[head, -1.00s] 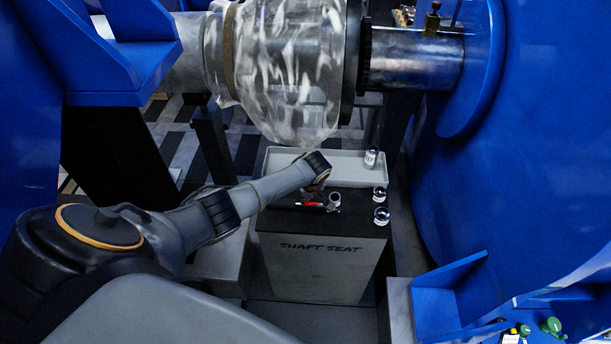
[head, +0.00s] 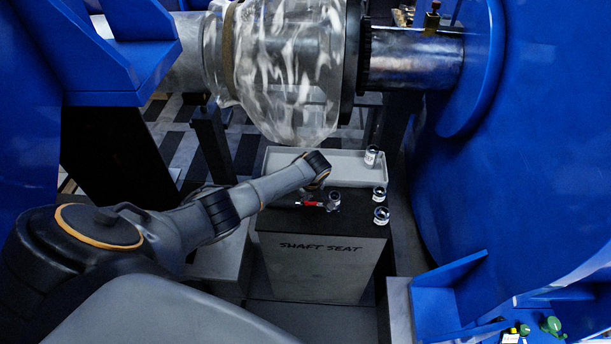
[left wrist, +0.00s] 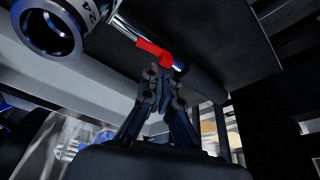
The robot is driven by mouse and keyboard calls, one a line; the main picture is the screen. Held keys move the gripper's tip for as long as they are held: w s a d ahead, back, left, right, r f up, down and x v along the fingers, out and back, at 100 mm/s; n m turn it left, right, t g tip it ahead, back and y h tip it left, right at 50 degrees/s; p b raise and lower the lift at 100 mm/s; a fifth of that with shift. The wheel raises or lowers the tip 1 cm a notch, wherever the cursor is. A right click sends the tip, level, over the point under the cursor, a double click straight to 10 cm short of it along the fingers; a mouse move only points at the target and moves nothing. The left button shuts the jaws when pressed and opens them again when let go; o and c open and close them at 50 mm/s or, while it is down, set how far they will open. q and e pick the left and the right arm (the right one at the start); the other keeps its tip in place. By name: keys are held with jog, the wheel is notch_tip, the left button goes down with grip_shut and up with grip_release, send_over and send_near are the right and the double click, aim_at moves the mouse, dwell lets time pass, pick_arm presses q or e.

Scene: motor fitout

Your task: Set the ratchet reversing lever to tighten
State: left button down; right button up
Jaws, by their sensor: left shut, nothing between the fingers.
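The ratchet lies on the dark top of the shaft seat block (head: 320,231). Its red part (head: 312,204) shows in the head view just below my left wrist. In the left wrist view, a red lever (left wrist: 154,51) crosses a shiny metal bar (left wrist: 126,28). My left gripper (left wrist: 161,72) is shut and empty, with its fingertips close to the red lever's end; I cannot tell whether they touch. In the head view my wrist hides most of this gripper. The lever's set direction cannot be read. My right gripper is not in view.
A metal ring-shaped piece (head: 334,197) sits beside the red part. Metal sockets (head: 380,194) and (head: 381,216) stand at the block's right edge. Blue housings flank the block, and a clear-covered shaft hangs above.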

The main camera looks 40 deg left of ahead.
pick_arm(q)
jog(key=shift+w+d+b, duration=0.3)
jog(key=shift+w+b, duration=0.35)
jog(key=shift+w, duration=0.15)
jog(key=shift+a, duration=0.1)
